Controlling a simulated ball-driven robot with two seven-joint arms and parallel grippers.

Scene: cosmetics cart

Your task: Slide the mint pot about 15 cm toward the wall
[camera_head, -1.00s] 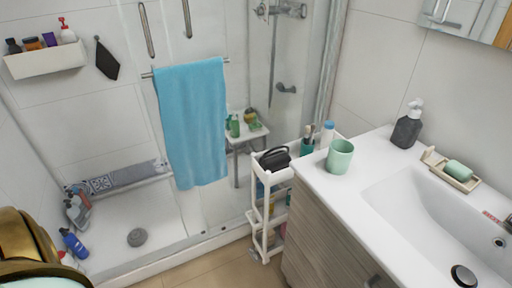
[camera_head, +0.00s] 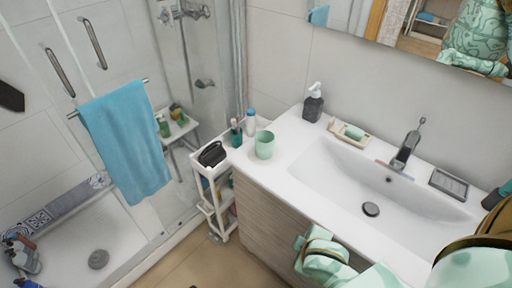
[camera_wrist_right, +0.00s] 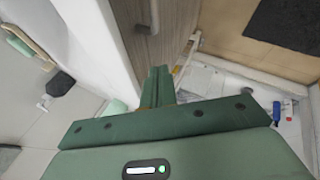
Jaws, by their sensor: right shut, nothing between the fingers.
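The mint pot (camera_head: 264,145) is an open, mint-green cup standing upright on the white countertop (camera_head: 290,135), near its left end. In the right wrist view, part of a mint shape that looks like the pot (camera_wrist_right: 117,107) shows beside my gripper. My right gripper (camera_wrist_right: 157,84) is shut and empty, in front of the wooden cabinet face. In the head view my mint-coloured right arm comes in at the lower right, its hand (camera_head: 318,252) at the counter's front edge, apart from the pot. My left gripper is out of view.
A dark soap dispenser (camera_head: 313,103) and a soap dish (camera_head: 347,133) stand by the wall behind the sink (camera_head: 345,180). A white cart (camera_head: 215,192) with a cup of brushes and a bottle adjoins the counter's left end. The counter between pot and wall looks clear.

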